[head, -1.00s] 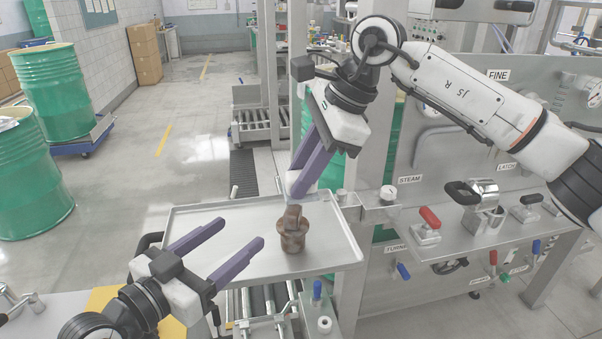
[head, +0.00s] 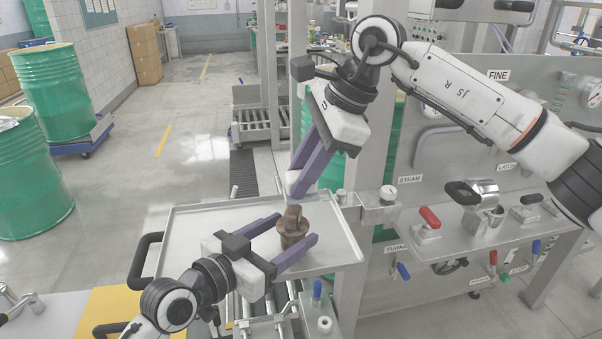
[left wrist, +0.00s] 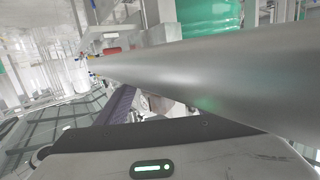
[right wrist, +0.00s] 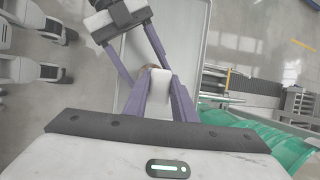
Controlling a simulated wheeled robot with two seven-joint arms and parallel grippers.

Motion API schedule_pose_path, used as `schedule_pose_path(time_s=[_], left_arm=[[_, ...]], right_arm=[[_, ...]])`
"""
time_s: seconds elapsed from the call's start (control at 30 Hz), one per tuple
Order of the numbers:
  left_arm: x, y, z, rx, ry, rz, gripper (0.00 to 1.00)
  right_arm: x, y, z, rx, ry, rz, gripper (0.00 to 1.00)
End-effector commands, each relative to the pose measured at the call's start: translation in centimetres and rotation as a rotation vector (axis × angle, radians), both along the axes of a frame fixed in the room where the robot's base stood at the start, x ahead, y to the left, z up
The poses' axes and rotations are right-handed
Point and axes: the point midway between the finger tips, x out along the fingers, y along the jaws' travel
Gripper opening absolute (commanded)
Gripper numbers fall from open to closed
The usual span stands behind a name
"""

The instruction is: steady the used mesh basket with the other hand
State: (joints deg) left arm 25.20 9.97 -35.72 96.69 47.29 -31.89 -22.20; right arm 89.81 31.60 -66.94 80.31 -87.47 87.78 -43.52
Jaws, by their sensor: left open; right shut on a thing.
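The used mesh basket (head: 293,226), brown with a narrower top, stands upright on the metal tray (head: 190,232). My left gripper (head: 296,229) is open, with one purple finger on each side of the basket; I cannot tell whether either finger touches it. My right gripper (head: 301,188) comes down from above and is shut on a small pale block (right wrist: 159,84) just above the basket's top. In the right wrist view a little of the basket (right wrist: 148,68) shows beyond the block. In the left wrist view a finger shows, but the basket is mostly hidden.
A steel post (head: 352,120) stands right of the tray. A valve panel with a red handle (head: 430,217) and a metal clamp (head: 484,205) is at the right. Green drums (head: 32,170) stand on the left. A roller conveyor (head: 265,125) lies behind the tray.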

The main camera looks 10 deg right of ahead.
Motion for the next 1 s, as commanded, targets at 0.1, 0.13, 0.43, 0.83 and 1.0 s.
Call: schedule_pose_path(time_s=[0.1, 0.13, 0.43, 0.83, 1.0], left_arm=[[0.58, -0.67, -0.06, 0.000, -0.002, 0.001, 0.62], [0.66, -0.80, -0.13, 0.001, -0.001, 0.000, 0.62], [0.87, -1.10, -0.17, 0.000, -0.001, 0.000, 0.62], [0.86, -1.05, -0.20, 0.000, 0.000, 0.001, 0.28], [0.86, -1.04, -0.21, 0.000, 0.000, 0.001, 0.28]], right_arm=[[0.00, 0.01, 0.03, 0.000, 0.000, 0.000, 0.00], [0.00, 0.01, 0.03, 0.000, 0.000, 0.000, 0.00], [0.00, 0.01, 0.03, 0.000, 0.000, 0.000, 0.00], [0.00, 0.01, 0.03, 0.000, 0.000, 0.000, 0.00], [0.00, 0.01, 0.03, 0.000, 0.000, 0.000, 0.00]])
